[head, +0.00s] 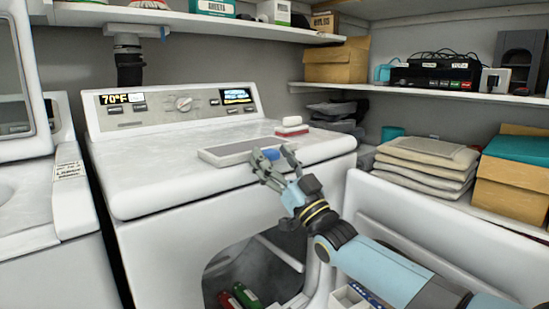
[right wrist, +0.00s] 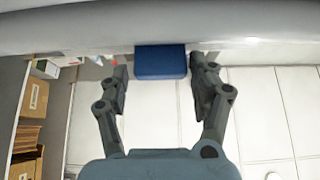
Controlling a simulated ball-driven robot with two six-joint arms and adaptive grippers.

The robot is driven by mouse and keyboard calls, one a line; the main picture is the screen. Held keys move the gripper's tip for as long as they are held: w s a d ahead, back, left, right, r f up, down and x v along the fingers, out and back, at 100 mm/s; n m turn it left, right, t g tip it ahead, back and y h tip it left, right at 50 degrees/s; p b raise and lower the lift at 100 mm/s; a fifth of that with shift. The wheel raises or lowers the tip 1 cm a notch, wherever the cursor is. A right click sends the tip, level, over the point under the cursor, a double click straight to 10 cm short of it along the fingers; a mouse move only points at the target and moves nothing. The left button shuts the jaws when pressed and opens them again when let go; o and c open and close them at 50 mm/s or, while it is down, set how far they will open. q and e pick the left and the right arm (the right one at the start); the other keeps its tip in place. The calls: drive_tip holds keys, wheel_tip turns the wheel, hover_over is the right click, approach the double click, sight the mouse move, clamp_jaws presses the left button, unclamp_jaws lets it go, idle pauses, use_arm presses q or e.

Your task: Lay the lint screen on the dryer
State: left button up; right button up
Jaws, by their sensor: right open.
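The lint screen (head: 232,150) is a flat grey mesh panel in a pale frame. It lies on the white top of the dryer (head: 150,182), towards the front right, with its blue handle (head: 271,154) at its right end. My right gripper (head: 274,157) is open at the dryer's front top edge, its fingers on either side of the handle. In the right wrist view the blue handle (right wrist: 160,62) sits between the open fingers (right wrist: 157,72), with a small gap on each side. The panel is not clearly seen there. My left gripper is not in view.
A red-and-white block (head: 292,126) stands on the dryer top behind the screen. The dryer's front opening (head: 255,265) shows red and green items inside. Shelves with boxes (head: 337,62) and folded cloths (head: 425,158) are at right. The dryer top's left part is clear.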

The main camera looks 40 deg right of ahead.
drive_tip(key=a+v, duration=0.1)
drive_tip(key=v, duration=1.1)
drive_tip(key=shift+d, duration=0.45)
drive_tip(key=s+a+f+m+g+h, duration=0.1)
drive_tip(key=s+f+g, duration=0.4)
drive_tip(key=f, duration=0.8)
drive_tip(key=s+a+f+g+h, duration=0.1)
drive_tip(key=s+f+g, duration=0.35)
drive_tip(key=f, duration=0.85)
drive_tip(key=s+a+f+m+g+h, duration=0.1)
drive_tip(key=s+f+g, duration=0.2)
drive_tip(key=s+f, duration=0.65)
drive_tip(key=s+a+f+g, duration=0.1)
drive_tip(key=s+f+g, duration=0.2)
drive_tip(key=s+f, duration=0.3)
drive_tip(key=s+a+f+n+g, duration=0.1)
drive_tip(key=s+f+g, duration=0.3)
drive_tip(key=s, duration=0.9)
drive_tip(key=s+a+f+g, duration=0.1)
drive_tip(key=s+f+g, duration=0.3)
drive_tip(key=s+f, duration=0.4)
drive_tip(key=shift+s+f, duration=0.2)
drive_tip(key=shift+s, duration=0.6)
